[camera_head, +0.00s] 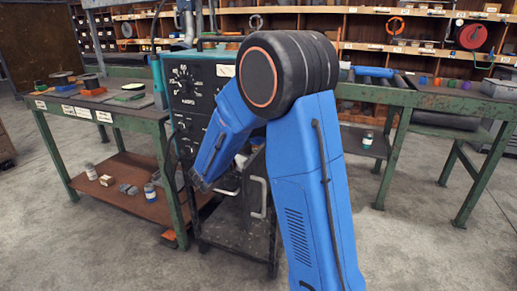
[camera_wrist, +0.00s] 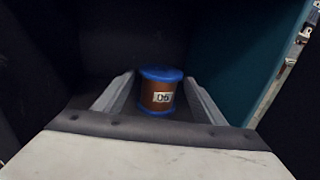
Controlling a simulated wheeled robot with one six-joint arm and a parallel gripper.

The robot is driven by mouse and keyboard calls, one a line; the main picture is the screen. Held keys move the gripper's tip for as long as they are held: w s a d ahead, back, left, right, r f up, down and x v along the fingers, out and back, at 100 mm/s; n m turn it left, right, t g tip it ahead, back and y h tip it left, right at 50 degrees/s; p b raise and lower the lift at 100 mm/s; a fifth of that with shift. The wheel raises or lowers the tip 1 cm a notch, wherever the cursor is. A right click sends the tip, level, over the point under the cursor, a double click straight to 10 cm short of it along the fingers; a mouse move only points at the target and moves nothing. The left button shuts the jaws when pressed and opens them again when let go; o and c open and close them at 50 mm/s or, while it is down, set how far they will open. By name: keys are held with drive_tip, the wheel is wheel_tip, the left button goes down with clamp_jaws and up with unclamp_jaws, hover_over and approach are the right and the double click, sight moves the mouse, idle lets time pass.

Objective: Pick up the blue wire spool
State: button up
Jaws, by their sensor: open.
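The wire spool (camera_wrist: 160,92) has blue flanges, brown-copper windings and a white label reading 05. It stands upright in the wrist view, on a dark surface inside a dark enclosed space. My gripper (camera_wrist: 159,78) is open, with one grey finger on each side of the spool. Gaps show between the fingers and the spool, and I cannot tell how far it reaches in depth.
Dark walls and a teal panel (camera_wrist: 246,60) close in around the gripper. In the head view a teal control cabinet (camera_head: 190,95) stands behind my arm, between a green workbench on the left (camera_head: 145,118) and another on the right (camera_head: 440,99).

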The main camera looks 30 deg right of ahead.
drive_tip(key=shift+x, duration=1.1)
clamp_jaws()
